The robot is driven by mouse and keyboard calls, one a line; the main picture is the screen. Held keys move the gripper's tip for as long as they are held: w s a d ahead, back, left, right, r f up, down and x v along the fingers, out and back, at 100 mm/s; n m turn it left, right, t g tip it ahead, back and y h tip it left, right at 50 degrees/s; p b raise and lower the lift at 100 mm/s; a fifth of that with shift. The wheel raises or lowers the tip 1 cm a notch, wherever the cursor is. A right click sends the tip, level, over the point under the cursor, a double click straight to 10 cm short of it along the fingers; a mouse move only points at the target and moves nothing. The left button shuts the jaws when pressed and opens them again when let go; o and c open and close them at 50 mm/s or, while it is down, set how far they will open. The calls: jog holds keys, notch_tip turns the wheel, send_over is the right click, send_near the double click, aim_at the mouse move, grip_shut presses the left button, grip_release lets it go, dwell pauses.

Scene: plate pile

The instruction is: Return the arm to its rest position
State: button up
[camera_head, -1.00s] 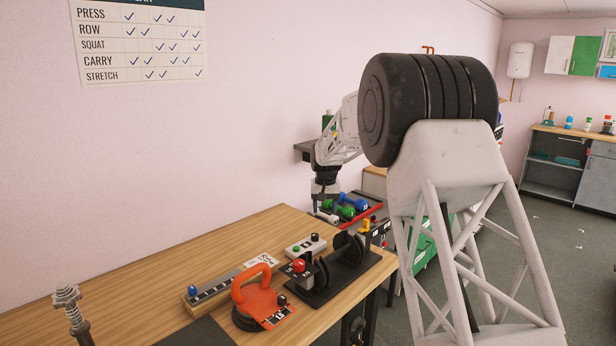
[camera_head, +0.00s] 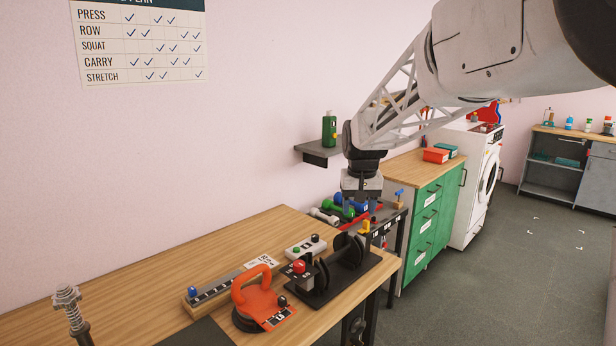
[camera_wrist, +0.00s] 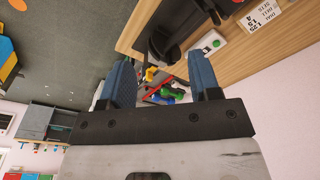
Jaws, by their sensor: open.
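My gripper (camera_wrist: 164,85) is open and empty in the wrist view, its two blue fingers spread apart. In the head view my gripper (camera_head: 361,207) hangs pointing down at the end of my arm, beyond the right back end of the bench and over the dumbbell rack. The fingertips are hard to make out there against the rack. Neither is touched by my gripper.
The wooden bench (camera_head: 130,265) also bears a numbered rail (camera_head: 215,290), a button box (camera_head: 306,247) and a bolt-like post (camera_head: 72,315). Dumbbells (camera_head: 345,204) lie on the rack. A wall shelf (camera_head: 312,151) with a green bottle (camera_head: 329,128) and a green drawer cabinet (camera_head: 430,220) stand behind.

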jog(key=s+d+r, duration=0.1)
jog(key=s+d, duration=0.1)
jog(key=s, duration=0.9)
jog(key=s+d, duration=0.2)
jog(key=s, duration=0.8)
jog(key=s+d+f, duration=0.1)
jog(key=s+f, duration=0.2)
jog(key=s, duration=0.7)
jog(key=s+f+t, duration=0.1)
jog(key=s+f, duration=0.2)
jog(key=s, duration=0.7)
jog(key=shift+d, duration=0.35)
